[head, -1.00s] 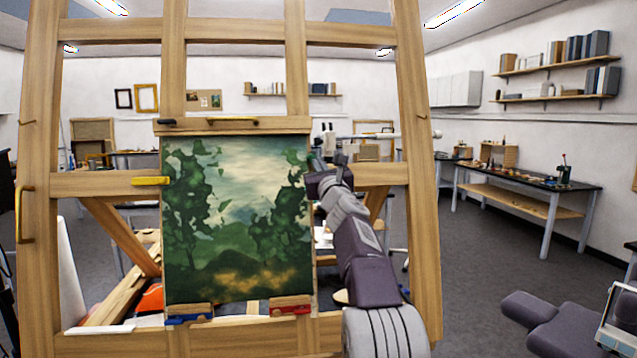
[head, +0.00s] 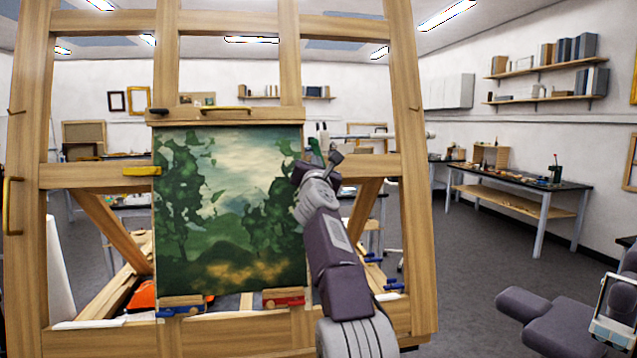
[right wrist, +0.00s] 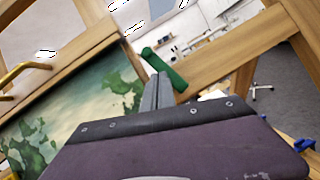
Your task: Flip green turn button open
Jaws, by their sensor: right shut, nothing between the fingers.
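The green turn button (right wrist: 165,68) shows in the right wrist view as a slanted green bar beside the right edge of the painting (right wrist: 75,105). In the head view, only a small green bit (head: 315,145) shows at the painting's upper right edge, partly hidden by my right gripper (head: 333,154). My right gripper (right wrist: 156,92) is shut and empty. Its fingertips are close to the button's lower end; I cannot tell whether they touch it. The painting also shows in the head view (head: 228,215), upright in the wooden easel frame. My left gripper is not in view.
A yellow turn button (head: 141,171) is at the painting's left edge, and a black one (head: 158,111) at its top left. A blue clip (head: 178,310) and a red clip (head: 284,299) are below. Easel posts (head: 408,180) stand close beside my right arm.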

